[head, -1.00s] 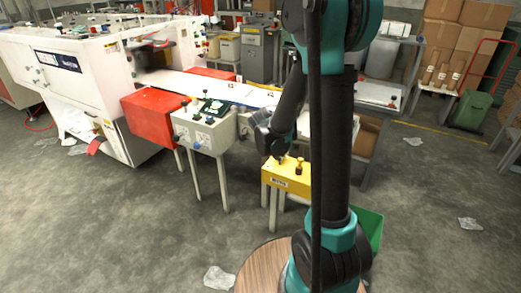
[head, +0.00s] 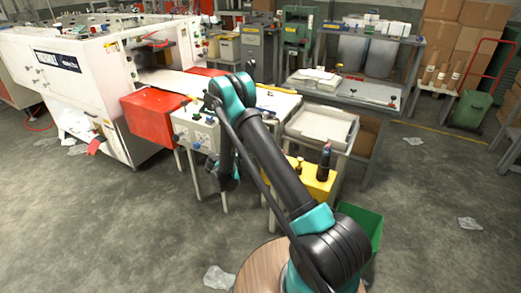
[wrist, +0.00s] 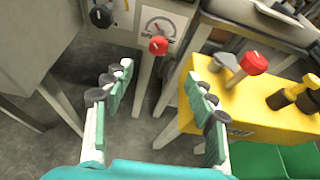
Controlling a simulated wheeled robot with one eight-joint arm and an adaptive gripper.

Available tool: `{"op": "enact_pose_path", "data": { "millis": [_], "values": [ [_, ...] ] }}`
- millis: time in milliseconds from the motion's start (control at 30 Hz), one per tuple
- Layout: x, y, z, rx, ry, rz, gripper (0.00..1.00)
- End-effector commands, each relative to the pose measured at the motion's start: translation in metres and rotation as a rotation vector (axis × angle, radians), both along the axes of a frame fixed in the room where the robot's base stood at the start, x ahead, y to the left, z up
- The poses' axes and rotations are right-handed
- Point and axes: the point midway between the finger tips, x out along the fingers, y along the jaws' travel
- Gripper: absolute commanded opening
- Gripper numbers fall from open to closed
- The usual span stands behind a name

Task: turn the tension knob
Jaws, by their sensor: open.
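A white control panel (wrist: 172,15) at the top of the wrist view carries a round dial gauge with a red knob (wrist: 158,46) below it. A dark knob (wrist: 102,16) is to its left on the same panel. I cannot read which one is the tension knob. My gripper (wrist: 160,78) is open and empty, its green-padded fingers spread below the panel, apart from the knobs. In the head view my gripper (head: 225,176) hangs low in front of the panel box (head: 190,126), partly hidden by my arm.
A yellow box (wrist: 225,105) on a stand is at the right, with a red-topped knob (wrist: 253,63) and a grey knob (wrist: 222,61) on top. A green bin (wrist: 270,160) is below it. A red box (head: 148,106) stands left of the panel. Open floor lies in front.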

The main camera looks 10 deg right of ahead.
Motion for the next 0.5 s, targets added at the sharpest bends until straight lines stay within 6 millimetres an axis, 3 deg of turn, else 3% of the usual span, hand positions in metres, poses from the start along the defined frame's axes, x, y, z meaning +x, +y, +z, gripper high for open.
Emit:
{"op": "enact_pose_path", "data": {
  "millis": [167,500],
  "values": [
    [0.009,-0.005,-0.008,-0.016,0.004,0.006,0.56],
    [0.055,-0.041,-0.031,-0.013,0.004,0.003,0.56]
  ]
}}
